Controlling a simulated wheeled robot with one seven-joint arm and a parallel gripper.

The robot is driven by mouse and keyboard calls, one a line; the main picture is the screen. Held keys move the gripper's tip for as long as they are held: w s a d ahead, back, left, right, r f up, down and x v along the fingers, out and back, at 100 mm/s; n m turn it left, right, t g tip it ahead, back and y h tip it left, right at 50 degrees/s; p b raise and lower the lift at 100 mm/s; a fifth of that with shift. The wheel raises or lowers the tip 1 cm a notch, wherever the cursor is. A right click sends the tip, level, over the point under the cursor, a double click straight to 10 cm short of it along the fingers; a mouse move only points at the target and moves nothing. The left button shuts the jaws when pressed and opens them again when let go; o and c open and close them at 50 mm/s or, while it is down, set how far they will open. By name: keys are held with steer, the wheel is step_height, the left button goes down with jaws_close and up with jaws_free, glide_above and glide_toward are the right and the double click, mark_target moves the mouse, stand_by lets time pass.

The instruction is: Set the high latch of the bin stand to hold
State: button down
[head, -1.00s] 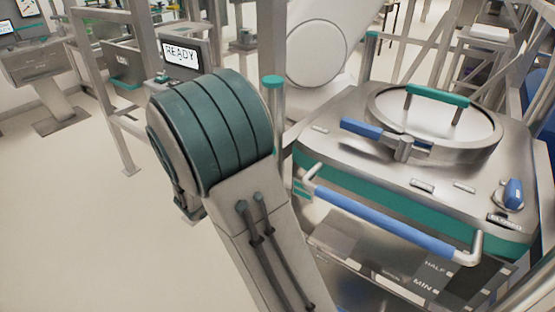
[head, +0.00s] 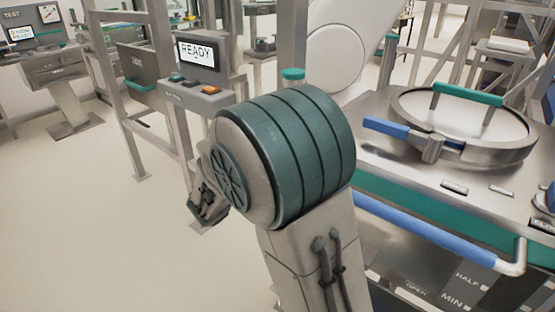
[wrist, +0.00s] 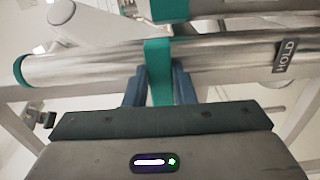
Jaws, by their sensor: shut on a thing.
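The high latch, a teal tab (wrist: 159,82), stands out from a pale metal bar (wrist: 90,67) in the wrist view. My gripper (wrist: 159,92) has its two blue-grey fingers on either side of this tab and is shut on it. A dark HOLD label (wrist: 285,56) is on the bar, to the right of the tab and apart from it. The tab's lower end is hidden behind the gripper body. The head view does not show the gripper or the latch; my arm fills its middle.
In the head view, a steel bin (head: 365,165) with a round lid and blue handles stands at the right, close to my arm. Open floor (head: 90,220) lies at the left.

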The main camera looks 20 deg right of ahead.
steer(key=shift+f, duration=0.1)
steer(key=c, duration=1.2)
jaws_free()
steer(key=shift+a, duration=0.1)
steer(key=v, duration=1.3)
steer(key=shift+s+a, duration=0.2)
steer(key=shift+a, duration=0.1)
